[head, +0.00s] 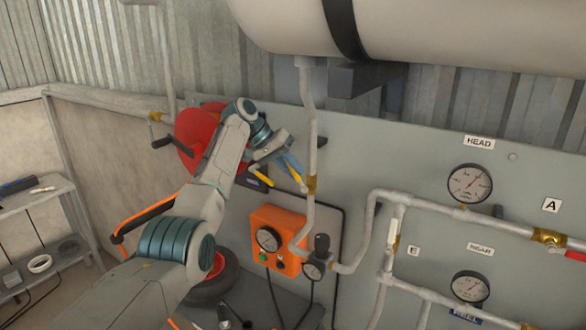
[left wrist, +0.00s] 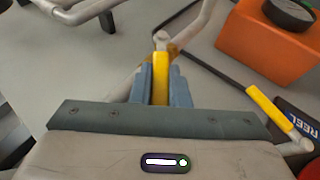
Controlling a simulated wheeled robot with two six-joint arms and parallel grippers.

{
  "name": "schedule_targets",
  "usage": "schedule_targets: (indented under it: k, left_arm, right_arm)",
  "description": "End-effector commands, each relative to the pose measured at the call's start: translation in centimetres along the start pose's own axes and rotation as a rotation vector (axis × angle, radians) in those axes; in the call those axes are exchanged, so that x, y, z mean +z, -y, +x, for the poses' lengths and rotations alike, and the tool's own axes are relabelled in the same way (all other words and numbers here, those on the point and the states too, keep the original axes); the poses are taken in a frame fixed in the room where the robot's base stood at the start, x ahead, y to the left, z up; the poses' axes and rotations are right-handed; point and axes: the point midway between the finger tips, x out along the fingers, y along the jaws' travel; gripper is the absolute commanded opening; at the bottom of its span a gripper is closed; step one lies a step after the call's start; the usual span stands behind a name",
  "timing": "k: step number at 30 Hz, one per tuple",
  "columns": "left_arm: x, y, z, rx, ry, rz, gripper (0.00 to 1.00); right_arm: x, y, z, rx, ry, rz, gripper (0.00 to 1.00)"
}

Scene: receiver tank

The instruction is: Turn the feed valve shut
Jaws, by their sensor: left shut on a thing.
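My left gripper (head: 290,166) is in the middle of the head view, in front of the wall panel and just left of a vertical pipe. In the left wrist view its blue-grey fingers (left wrist: 160,86) are shut on a yellow-sleeved valve lever (left wrist: 160,82). The lever's far end meets a brass valve body (left wrist: 173,50) on the pipe, which also shows in the head view (head: 312,184). The lever stands at an angle to the pipe. No label for this valve is readable. My right gripper is not in view.
A second yellow handle (left wrist: 272,108) lies beside a dark REEL label (left wrist: 297,112). An orange gauge box (head: 277,238) sits below the gripper, and a red reel (head: 196,128) behind my arm.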

Motion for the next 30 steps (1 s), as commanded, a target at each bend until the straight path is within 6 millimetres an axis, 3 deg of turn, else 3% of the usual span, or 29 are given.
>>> schedule_targets:
  k: [6, 7, 10, 22, 30]
  left_arm:
    - [-0.1, 0.0, -0.1, -0.002, -0.003, 0.001, 0.0]
    - [-0.1, 0.0, -0.1, -0.002, -0.003, 0.001, 0.19]
    - [-0.1, 0.0, -0.1, -0.002, -0.003, 0.001, 0.37]
    - [0.0, 0.2, -0.8, -0.003, -0.004, 0.002, 0.37]
    - [0.1, 0.3, -6.0, -0.004, -0.005, 0.002, 0.37]
  right_arm:
    - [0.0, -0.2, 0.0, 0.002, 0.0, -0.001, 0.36]
    - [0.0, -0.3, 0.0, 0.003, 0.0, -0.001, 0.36]
    - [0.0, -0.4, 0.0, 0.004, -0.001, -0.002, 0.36]
    - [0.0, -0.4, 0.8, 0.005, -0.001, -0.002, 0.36]
    - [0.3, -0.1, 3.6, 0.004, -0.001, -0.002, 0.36]
